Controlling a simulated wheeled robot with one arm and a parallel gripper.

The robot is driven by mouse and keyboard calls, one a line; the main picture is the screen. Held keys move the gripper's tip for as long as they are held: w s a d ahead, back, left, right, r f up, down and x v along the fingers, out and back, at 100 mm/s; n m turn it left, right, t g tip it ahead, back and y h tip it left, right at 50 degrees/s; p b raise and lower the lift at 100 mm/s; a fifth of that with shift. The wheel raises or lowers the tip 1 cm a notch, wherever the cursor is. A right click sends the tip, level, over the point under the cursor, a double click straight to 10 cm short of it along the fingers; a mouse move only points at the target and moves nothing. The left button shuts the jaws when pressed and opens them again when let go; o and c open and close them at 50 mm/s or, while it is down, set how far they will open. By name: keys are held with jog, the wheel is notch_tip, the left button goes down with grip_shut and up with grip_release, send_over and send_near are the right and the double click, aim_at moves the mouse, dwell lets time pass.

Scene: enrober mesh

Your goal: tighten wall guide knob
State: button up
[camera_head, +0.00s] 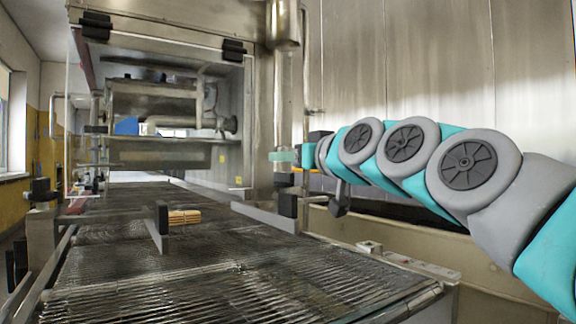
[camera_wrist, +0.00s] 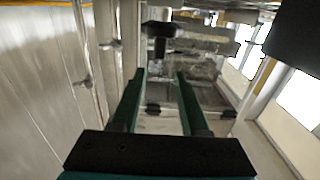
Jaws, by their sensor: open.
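My gripper (camera_head: 283,156) reaches in from the right in the head view, above the right side of the mesh belt; its teal fingers also show in the wrist view (camera_wrist: 158,78), spread apart with nothing between them. A right metal guide plate (camera_head: 264,217) stands at the belt's right edge. Black knob-like parts (camera_head: 287,205) sit at its end, just below my gripper and apart from it. A left guide plate (camera_head: 154,232) has a black block (camera_head: 162,217) on it. In the wrist view a dark T-shaped part (camera_wrist: 160,32) lies beyond the fingertips; I cannot tell which part it is.
The wire mesh belt (camera_head: 230,275) runs into the steel machine housing (camera_head: 160,60). A tan wafer-like piece (camera_head: 184,217) lies on the belt by the left guide. A black knob (camera_head: 41,190) sits on a left post. A steel wall (camera_head: 420,60) stands behind my arm.

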jog(key=s+d+r, duration=0.1)
jog(key=s+d, duration=0.3)
jog(key=s, duration=1)
jog(key=shift+s+r, duration=0.2)
jog(key=shift+s, duration=0.1)
